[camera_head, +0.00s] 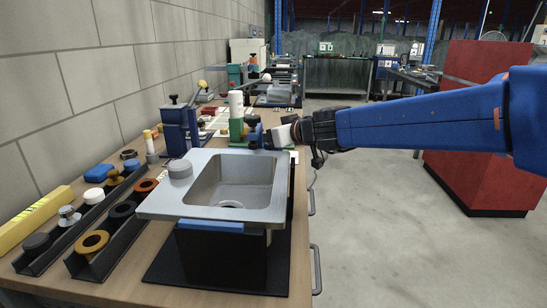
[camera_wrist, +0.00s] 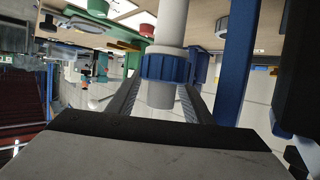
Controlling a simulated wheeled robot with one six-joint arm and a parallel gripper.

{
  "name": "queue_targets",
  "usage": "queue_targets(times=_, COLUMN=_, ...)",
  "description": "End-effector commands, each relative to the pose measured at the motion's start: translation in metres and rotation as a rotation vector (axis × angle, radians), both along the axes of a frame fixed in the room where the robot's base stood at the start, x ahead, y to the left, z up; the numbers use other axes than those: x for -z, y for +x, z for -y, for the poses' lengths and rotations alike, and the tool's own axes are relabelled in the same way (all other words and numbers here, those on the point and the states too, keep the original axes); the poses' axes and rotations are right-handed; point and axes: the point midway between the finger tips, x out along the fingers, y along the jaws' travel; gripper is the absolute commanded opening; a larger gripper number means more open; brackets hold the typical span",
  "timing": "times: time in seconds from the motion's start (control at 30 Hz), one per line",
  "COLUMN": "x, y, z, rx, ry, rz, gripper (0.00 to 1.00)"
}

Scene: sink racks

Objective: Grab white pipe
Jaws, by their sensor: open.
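A white pipe (camera_wrist: 172,22) with a ribbed blue collar (camera_wrist: 167,68) shows in the wrist view, its pale end towards me. My gripper (camera_wrist: 160,88) is open, with one dark finger on each side of the pipe's end. I cannot tell whether either finger touches it. In the head view my gripper (camera_head: 274,140) is over the bench, just behind the sink. A white upright cylinder (camera_head: 236,103) stands there on a green holder (camera_head: 237,130), left of my gripper. I cannot tell whether it is the same pipe.
The grey sink (camera_head: 165,206) stands on a black box in front of my gripper. A blue stand (camera_head: 174,130) is behind its left side. Black racks (camera_head: 60,243) with rings and caps lie at left.

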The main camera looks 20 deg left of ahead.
Motion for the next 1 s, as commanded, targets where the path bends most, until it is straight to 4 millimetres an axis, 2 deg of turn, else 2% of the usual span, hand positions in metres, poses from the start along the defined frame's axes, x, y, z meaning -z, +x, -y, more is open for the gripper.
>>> queue_targets(times=0.17, x=0.0, y=0.0, z=0.0, rx=0.0, ry=0.0, rz=0.0, gripper=0.46)
queue_targets(times=0.2, x=0.0, y=0.0, z=0.0, rx=0.0, ry=0.0, rz=0.0, gripper=0.44)
queue_targets(times=0.3, x=0.0, y=0.0, z=0.0, rx=0.0, ry=0.0, rz=0.0, gripper=0.2)
queue_targets(times=0.4, x=0.0, y=0.0, z=0.0, rx=0.0, ry=0.0, rz=-0.001, gripper=0.0)
queue_targets(times=0.77, x=-0.003, y=0.0, z=0.0, rx=-0.001, ry=0.002, rz=-0.001, gripper=0.0)
queue_targets(times=1.0, x=-0.023, y=0.0, z=0.0, rx=-0.002, ry=0.001, rz=0.002, gripper=0.0)
